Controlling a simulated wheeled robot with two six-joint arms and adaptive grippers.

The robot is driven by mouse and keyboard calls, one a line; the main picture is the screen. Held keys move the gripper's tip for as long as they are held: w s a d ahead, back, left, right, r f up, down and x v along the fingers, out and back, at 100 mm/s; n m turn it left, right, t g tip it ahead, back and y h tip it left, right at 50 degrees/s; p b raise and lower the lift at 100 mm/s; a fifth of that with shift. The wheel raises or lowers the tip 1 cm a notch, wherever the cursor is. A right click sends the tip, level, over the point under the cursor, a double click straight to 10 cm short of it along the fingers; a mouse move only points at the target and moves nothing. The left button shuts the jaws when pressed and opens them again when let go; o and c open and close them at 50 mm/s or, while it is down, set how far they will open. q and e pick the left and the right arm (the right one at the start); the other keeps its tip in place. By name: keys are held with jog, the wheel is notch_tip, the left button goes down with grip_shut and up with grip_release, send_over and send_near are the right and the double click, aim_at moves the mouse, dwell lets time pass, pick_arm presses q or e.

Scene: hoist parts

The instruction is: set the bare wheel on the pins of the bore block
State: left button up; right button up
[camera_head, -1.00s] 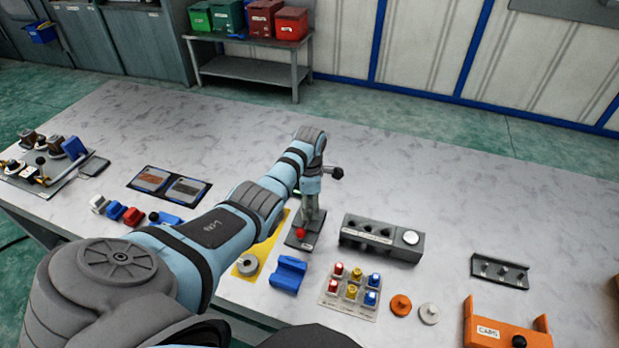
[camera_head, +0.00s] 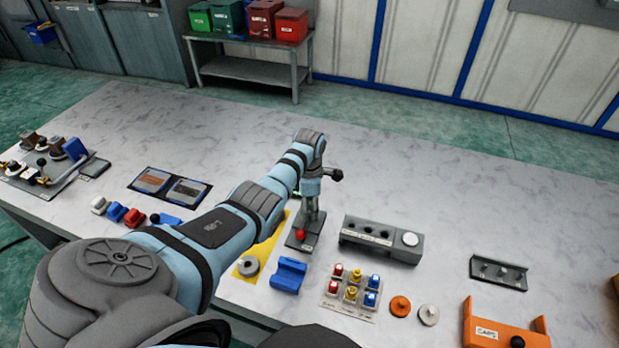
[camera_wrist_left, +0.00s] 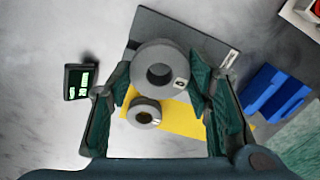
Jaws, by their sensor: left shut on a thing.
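My left gripper (camera_head: 311,212) points down over a dark base plate (camera_head: 303,243) left of the table's middle. In the left wrist view its green-padded fingers (camera_wrist_left: 162,88) are shut on a thick grey ring-shaped wheel (camera_wrist_left: 149,52) with a small label. The wheel hangs above the dark plate; the gap below it cannot be told. A smaller-looking grey ring (camera_head: 247,266) lies on the yellow mat (camera_head: 270,240). A long grey block (camera_head: 352,222) with round openings, possibly the bore block, stands to the right; pins on it cannot be made out. My right gripper is out of view.
A blue cradle (camera_head: 288,275) and a tray of coloured pieces (camera_head: 350,292) stand in front. A dark pin rack (camera_head: 498,271) and an orange holder (camera_head: 510,323) are at the right. A small display (camera_wrist_left: 80,81) is beside the left finger. The table's back is clear.

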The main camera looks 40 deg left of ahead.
pick_arm(q)
jog(key=shift+f, duration=0.3)
dwell(0.7)
jog(key=shift+f+b, duration=0.75)
jog(key=shift+f, duration=0.35)
dwell(0.6)
jog(key=o, duration=1.5)
jog(key=shift+o, duration=0.2)
jog(key=shift+r, duration=0.1)
notch_tip(320, 180, up, 7)
jog(key=p, duration=0.7)
